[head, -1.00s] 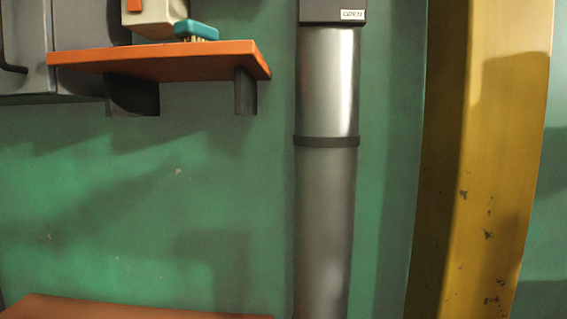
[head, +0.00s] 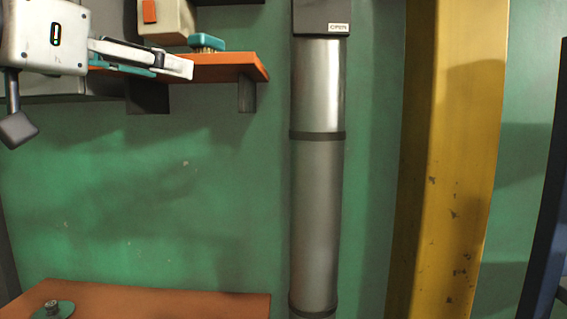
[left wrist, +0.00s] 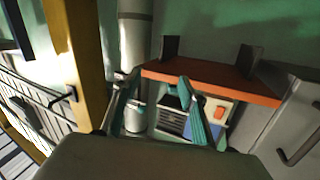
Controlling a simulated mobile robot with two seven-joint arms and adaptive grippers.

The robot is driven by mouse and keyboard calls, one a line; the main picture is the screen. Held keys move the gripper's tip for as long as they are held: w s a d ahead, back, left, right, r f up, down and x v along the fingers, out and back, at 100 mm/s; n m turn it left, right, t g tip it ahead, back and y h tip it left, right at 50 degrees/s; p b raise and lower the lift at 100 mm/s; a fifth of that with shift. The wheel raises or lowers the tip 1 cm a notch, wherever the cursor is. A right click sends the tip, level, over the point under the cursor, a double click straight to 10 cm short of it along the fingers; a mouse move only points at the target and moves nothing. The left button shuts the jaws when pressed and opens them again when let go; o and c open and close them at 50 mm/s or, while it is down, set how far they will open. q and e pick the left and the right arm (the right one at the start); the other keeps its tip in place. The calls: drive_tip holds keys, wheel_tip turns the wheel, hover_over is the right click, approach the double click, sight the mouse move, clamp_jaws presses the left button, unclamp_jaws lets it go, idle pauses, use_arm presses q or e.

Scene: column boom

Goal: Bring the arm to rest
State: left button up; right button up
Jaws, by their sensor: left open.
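My left gripper (head: 172,68) is in the upper left of the head view, with its white and grey housing behind it. Its fingers point right, in front of the orange shelf (head: 235,68), and hide part of it. In the left wrist view the two teal-padded fingers (left wrist: 159,78) stand apart with nothing held between them. That view shows the shelf (left wrist: 215,84) upside down, with its brackets upward. Whether the gripper touches the shelf cannot be told. My right gripper is not in view.
A beige box with an orange switch (head: 165,20) and a teal brush (head: 207,42) are on the shelf. A metal pipe (head: 316,200) and yellow column (head: 450,150) stand to the right. A lower orange surface (head: 170,302) carries a green disc (head: 52,309). Green wall between is bare.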

use_arm(q)
drive_tip(key=w+d+f, duration=0.2)
drive_tip(key=w+f, duration=0.5)
drive_tip(key=f, duration=0.3)
drive_tip(key=w+a+f+g+y, duration=0.1)
drive_tip(key=w+a+f+y, duration=0.1)
drive_tip(key=f, duration=1.4)
drive_tip(key=w+a+f+g+y, duration=0.1)
drive_tip(key=w+a+f+y, duration=0.15)
drive_tip(key=f, duration=1.25)
drive_tip(key=s+a+f+g+y, duration=0.15)
drive_tip(key=s+a+f, duration=0.25)
drive_tip(key=f, duration=0.5)
drive_tip(key=s+a+f+g+y, duration=0.1)
drive_tip(key=s+a+f+y, duration=0.2)
drive_tip(key=f, duration=0.6)
drive_tip(key=s+a+f+g+y, duration=0.1)
drive_tip(key=s+a+f+g, duration=0.1)
drive_tip(key=s+a+f, duration=0.6)
drive_tip(key=s+a+f+g+y, duration=0.2)
drive_tip(key=s+f, duration=0.4)
drive_tip(key=s, duration=0.6)
drive_tip(key=w+d+f+n+t+h, duration=0.2)
drive_tip(key=d+f+h, duration=0.5)
drive_tip(key=d+f, duration=0.6)
drive_tip(key=d+t, duration=0.1)
drive_tip(key=d, duration=0.2)
drive_tip(key=shift+w+t+h, duration=0.3)
drive_tip(key=shift+w+t, duration=0.05)
drive_tip(key=shift+w, duration=0.05)
